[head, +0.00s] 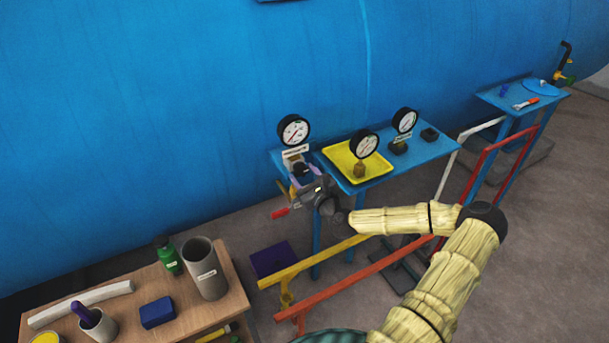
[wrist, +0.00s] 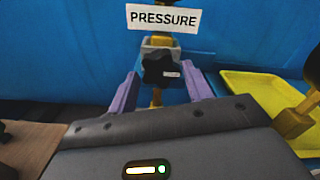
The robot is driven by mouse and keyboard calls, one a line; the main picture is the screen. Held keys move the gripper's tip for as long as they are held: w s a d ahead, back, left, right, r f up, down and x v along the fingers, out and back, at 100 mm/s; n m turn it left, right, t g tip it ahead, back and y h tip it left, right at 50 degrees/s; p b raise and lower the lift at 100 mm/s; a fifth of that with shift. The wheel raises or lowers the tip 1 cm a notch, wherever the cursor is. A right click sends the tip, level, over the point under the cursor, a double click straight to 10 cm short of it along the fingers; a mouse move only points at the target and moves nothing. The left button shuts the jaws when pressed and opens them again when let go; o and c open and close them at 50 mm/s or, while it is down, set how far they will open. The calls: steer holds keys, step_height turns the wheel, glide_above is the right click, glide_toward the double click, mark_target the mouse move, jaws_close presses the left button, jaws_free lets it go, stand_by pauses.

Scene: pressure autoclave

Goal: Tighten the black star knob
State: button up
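The black star knob (wrist: 158,68) sits on a grey block under the "PRESSURE" label (wrist: 163,18) in the wrist view. In the head view the knob (head: 299,168) is small and partly hidden by my gripper, below a round gauge (head: 293,130). My gripper (head: 306,180) has purple fingers. In the wrist view the fingers stand apart, with the tips to the left and right of the knob, and gaps show on both sides. My gripper (wrist: 164,82) is open and empty. I cannot tell how far the tips reach past the knob's face.
A yellow tray (head: 342,157) with another gauge (head: 364,144) lies to the right on the blue table (head: 425,153). A third gauge (head: 405,120) stands behind. Yellow and red rails (head: 375,270) run below my arm. A wooden bench (head: 190,303) with containers is at lower left.

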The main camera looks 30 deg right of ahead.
steer(key=shift+o, duration=0.9)
steer(key=shift+r, duration=0.1)
steer(key=s+p, duration=0.1)
steer(key=s, duration=1.6)
steer(key=shift+s+d, duration=0.2)
steer(key=shift+d, duration=0.1)
